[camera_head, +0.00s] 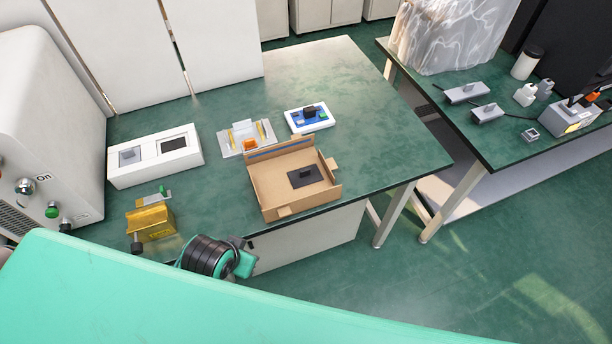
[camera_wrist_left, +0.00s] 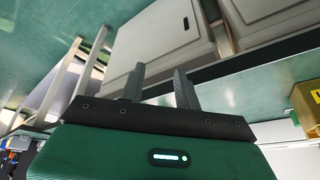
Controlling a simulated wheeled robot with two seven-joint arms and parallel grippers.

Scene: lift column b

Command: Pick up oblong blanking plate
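A dark rectangular plate with a small raised block (camera_head: 307,176) lies in the open cardboard box (camera_head: 265,193) on the green table. A white two-window holder (camera_head: 154,158) at the left holds a grey piece (camera_head: 130,156) and a dark rectangular piece (camera_head: 174,144). I cannot tell for sure which of these is the oblong blanking plate. My left gripper (camera_wrist_left: 158,86) shows two separated fingers with nothing between them. In the head view my left arm's dark wrist is at the table's front edge, in front of the box and apart from it. My right gripper is not in view.
A yellow block fixture (camera_head: 151,223) stands at the table's front left. The grey machine (camera_head: 45,125) borders the left. The table's right side is clear.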

